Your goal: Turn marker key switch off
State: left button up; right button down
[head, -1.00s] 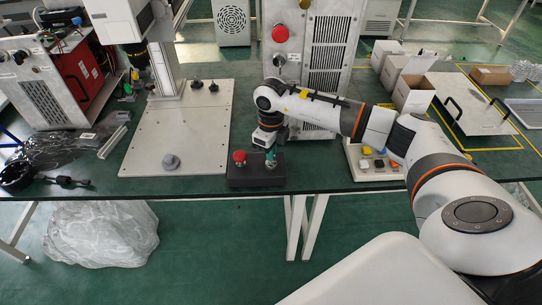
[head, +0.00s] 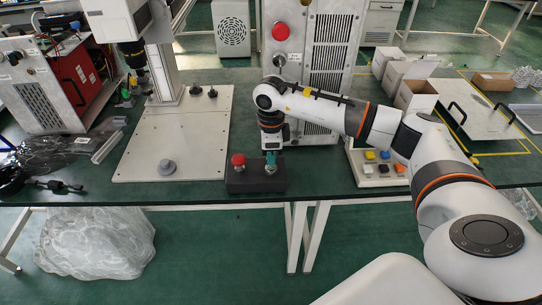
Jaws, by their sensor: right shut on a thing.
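A black control box (head: 255,182) sits near the front edge of the dark table. It carries a red mushroom button (head: 238,161) on its left and a small silver key switch (head: 270,170) on its right. My right gripper (head: 271,161) points straight down over the right part of the box, its teal fingers shut on the key of the switch. The fingers hide most of the key, so its angle cannot be read. My left gripper is not in view.
A panel with colored buttons (head: 379,169) stands right of the box, under my right arm. A white base plate (head: 185,135) with a column lies left. A grey vented cabinet (head: 330,60) stands behind. Open white boxes (head: 416,95) are at the back right.

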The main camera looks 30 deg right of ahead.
jog(key=shift+r, duration=0.1)
jog(key=c, duration=1.6)
grip_release()
notch_tip(320, 180, up, 12)
jog(key=b, duration=0.1)
